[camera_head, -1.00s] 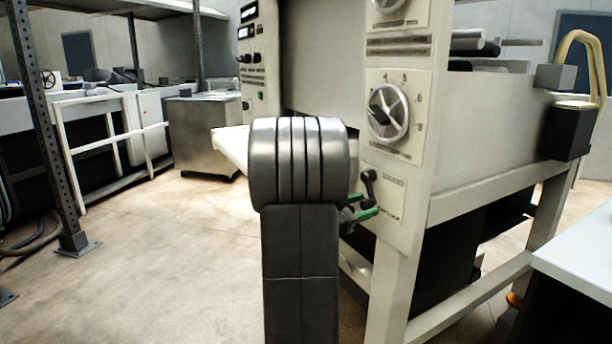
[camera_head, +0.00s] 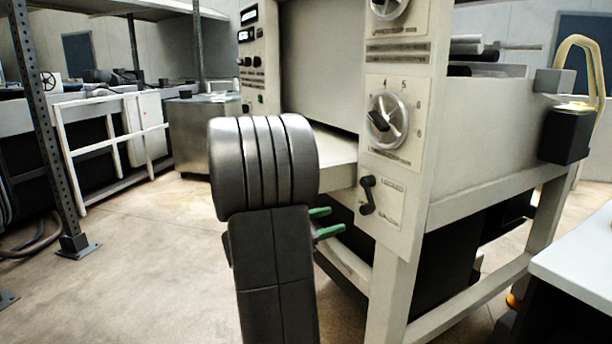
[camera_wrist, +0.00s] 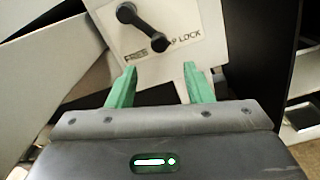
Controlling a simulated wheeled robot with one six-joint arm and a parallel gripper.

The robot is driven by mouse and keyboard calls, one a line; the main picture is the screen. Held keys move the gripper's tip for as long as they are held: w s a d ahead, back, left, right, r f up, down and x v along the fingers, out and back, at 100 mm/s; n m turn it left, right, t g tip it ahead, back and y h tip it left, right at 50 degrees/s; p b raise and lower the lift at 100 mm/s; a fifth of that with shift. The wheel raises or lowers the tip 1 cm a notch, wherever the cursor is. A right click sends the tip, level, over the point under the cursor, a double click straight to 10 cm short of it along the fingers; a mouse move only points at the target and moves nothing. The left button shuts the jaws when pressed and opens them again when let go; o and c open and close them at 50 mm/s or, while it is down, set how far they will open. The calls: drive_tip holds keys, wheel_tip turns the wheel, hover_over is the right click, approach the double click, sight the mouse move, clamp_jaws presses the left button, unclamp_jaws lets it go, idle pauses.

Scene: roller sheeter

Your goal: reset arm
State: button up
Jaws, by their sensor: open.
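My gripper (camera_head: 324,223) shows as two green fingers to the right of my dark arm in the head view. In the wrist view my gripper (camera_wrist: 160,84) is open, with nothing between its fingers. Beyond the fingertips is a black lever (camera_wrist: 143,28) on a white plate with lettering that reads FREE and LOCK. The same lever (camera_head: 368,195) sits on the machine's front post in the head view, upright and slightly tilted. My fingers are to its left and a little below, apart from it. My arm hides part of the machine's lower left side.
The roller sheeter (camera_head: 480,140) fills the middle and right, with a round dial (camera_head: 388,119) above the lever. A pale table (camera_head: 585,250) stands at the right front. A perforated metal post (camera_head: 45,130) and a white railing (camera_head: 100,150) are at the left. Open floor lies left of my arm.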

sight(363, 211)
drive_tip(key=x, duration=1.1)
drive_tip(key=shift+w+d+r, duration=0.1)
drive_tip(key=shift+d+r, duration=0.2)
drive_tip(key=shift+s+n+p, duration=0.25)
drive_tip(key=shift+n+p, duration=0.1)
drive_tip(key=shift+n, duration=0.25)
drive_tip(key=shift+f, duration=0.15)
